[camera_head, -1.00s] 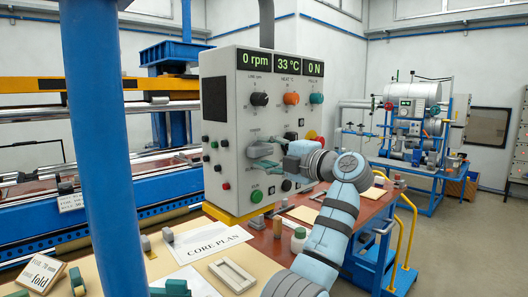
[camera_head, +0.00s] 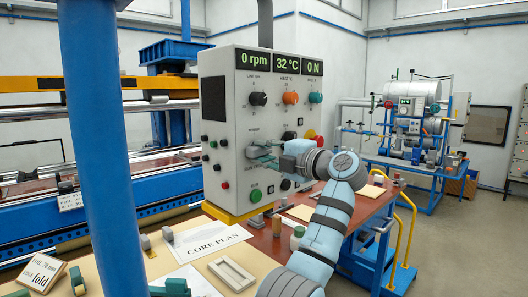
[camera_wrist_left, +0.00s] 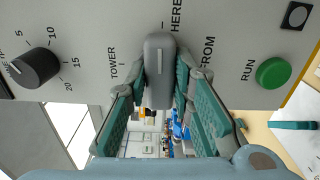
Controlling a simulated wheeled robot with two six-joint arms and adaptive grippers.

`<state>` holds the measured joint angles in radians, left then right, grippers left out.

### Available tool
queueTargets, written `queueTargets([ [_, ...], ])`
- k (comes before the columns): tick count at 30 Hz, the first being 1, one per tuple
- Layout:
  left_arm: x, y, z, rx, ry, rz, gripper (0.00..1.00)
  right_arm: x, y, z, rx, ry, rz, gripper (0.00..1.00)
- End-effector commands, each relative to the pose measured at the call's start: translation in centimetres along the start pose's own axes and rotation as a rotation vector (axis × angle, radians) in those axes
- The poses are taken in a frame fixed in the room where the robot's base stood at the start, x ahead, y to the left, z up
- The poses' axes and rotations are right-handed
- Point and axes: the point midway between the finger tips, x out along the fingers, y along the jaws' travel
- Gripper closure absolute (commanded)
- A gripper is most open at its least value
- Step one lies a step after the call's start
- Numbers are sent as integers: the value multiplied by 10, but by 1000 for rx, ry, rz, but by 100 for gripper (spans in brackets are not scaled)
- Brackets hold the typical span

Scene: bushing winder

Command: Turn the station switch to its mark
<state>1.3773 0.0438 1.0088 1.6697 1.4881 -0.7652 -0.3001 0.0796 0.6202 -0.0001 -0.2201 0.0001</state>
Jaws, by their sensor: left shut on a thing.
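The station switch (camera_wrist_left: 159,68) is a grey elongated knob with a white line on it, on the front of the grey control box. In the left wrist view it stands between the labels TOWER and FROM, with HERE above it, and its line runs toward the top tick. My left gripper (camera_wrist_left: 162,84) has its green-padded fingers on both sides of the knob and is shut on it. In the head view the left gripper (camera_head: 266,157) reaches the panel from the right and hides most of the switch. My right gripper is not in view.
The control box (camera_head: 221,115) has a black dial (camera_head: 259,98), an orange dial (camera_head: 290,97), a teal dial (camera_head: 315,97) and a green RUN button (camera_wrist_left: 273,72). A blue column (camera_head: 95,150) stands at the left. A CORE PLAN sheet (camera_head: 213,242) and a frame (camera_head: 232,273) lie below.

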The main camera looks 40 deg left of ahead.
Motion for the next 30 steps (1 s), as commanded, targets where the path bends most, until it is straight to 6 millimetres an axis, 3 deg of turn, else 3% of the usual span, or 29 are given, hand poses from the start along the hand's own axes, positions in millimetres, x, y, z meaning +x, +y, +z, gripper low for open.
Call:
queueTargets([
  [8, 0, 1, 0, -168, 1, -2, 100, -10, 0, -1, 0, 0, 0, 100],
  [30, 0, -1, 0, -864, 2, -2, 100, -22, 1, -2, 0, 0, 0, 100],
])
